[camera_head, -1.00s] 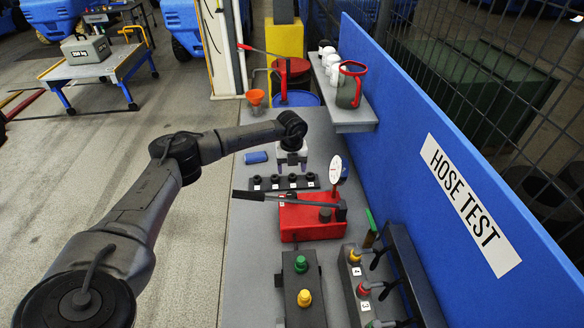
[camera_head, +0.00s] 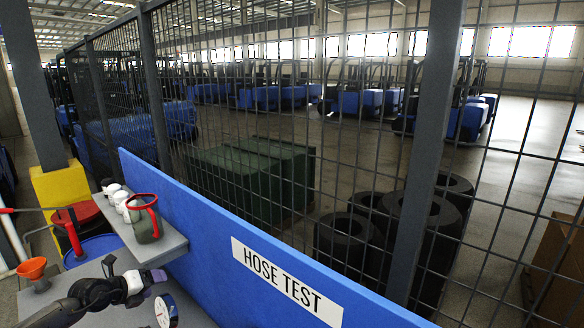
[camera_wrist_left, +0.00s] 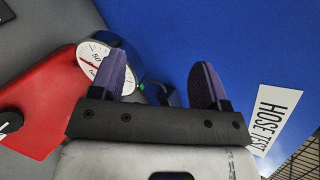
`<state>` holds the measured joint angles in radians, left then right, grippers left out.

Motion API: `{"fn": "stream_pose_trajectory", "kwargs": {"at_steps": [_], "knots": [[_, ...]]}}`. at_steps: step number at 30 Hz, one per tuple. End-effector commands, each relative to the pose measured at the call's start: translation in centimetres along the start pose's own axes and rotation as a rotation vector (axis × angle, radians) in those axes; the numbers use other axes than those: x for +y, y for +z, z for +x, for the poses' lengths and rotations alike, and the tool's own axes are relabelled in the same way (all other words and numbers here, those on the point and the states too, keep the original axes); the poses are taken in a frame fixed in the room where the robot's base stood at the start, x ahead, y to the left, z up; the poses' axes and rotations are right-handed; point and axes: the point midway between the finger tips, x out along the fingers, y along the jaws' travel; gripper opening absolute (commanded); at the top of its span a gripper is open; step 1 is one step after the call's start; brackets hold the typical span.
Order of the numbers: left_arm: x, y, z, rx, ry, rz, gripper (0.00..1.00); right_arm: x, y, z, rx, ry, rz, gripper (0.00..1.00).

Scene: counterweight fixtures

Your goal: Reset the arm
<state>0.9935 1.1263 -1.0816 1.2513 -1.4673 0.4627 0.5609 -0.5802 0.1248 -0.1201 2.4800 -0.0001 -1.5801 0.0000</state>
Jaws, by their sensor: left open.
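My left gripper (camera_head: 156,276) is at the lower left of the head view, pointing right, just below the shelf and near the blue panel. In the left wrist view its two purple fingers (camera_wrist_left: 160,82) stand well apart with nothing gripped between them. A white-faced dial gauge (camera_head: 166,311) is below the gripper in the head view. It also shows behind the left finger in the left wrist view (camera_wrist_left: 91,56). A red pump body (camera_wrist_left: 42,102) lies at the left of the wrist view. My right gripper is not in view.
The blue HOSE TEST panel (camera_head: 215,235) bounds the bench. A grey shelf (camera_head: 172,246) holds a red-handled jug (camera_head: 146,222) and white containers. An orange funnel (camera_head: 32,269) stands at the left.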

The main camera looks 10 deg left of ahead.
Motion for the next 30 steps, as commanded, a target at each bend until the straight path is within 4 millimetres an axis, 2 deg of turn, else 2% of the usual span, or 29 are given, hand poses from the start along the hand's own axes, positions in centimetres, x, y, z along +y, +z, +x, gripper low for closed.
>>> {"fn": "stream_pose_trajectory", "kwargs": {"at_steps": [1, 5, 9, 12, 15, 17, 20, 22, 24, 26, 27, 30], "knots": [[-2.6, 0.7, -0.1, -0.068, -0.099, 0.002, 0.69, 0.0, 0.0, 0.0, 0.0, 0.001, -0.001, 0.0], [-9.2, 3.2, -1.9, -0.284, -0.348, -0.031, 0.69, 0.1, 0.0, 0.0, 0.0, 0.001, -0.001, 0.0], [-16.0, 5.5, -5.5, -0.527, -0.58, -0.145, 0.69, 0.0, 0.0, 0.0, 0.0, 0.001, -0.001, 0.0], [-20.2, 6.4, -8.4, -0.686, -0.709, -0.282, 0.69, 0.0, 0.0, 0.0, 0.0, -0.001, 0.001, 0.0], [-22.8, 5.9, -10.7, -0.808, -0.782, -0.473, 0.69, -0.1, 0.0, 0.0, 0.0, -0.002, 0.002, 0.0], [-23.5, 4.8, -11.4, -0.858, -0.787, -0.609, 0.69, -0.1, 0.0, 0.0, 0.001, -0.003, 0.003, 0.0], [-23.4, 1.2, -11.6, -0.89, -0.728, -0.864, 0.69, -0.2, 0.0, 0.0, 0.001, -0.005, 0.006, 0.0], [-22.6, -2.7, -11.1, -0.866, -0.63, -1.058, 0.69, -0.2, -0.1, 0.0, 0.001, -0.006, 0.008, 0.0], [-21.2, -7.8, -10.3, -0.8, -0.495, -1.248, 0.69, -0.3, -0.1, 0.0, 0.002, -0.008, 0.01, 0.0], [-20.1, -12.0, -10.0, -0.728, -0.385, -1.379, 0.69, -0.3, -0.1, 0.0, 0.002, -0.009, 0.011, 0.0], [-19.3, -14.9, -9.8, -0.674, -0.315, -1.458, 0.69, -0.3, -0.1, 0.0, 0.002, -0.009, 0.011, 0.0], [-17.7, -21.3, -9.9, -0.534, -0.173, -1.613, 0.69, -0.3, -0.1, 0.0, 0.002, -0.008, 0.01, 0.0]]}}
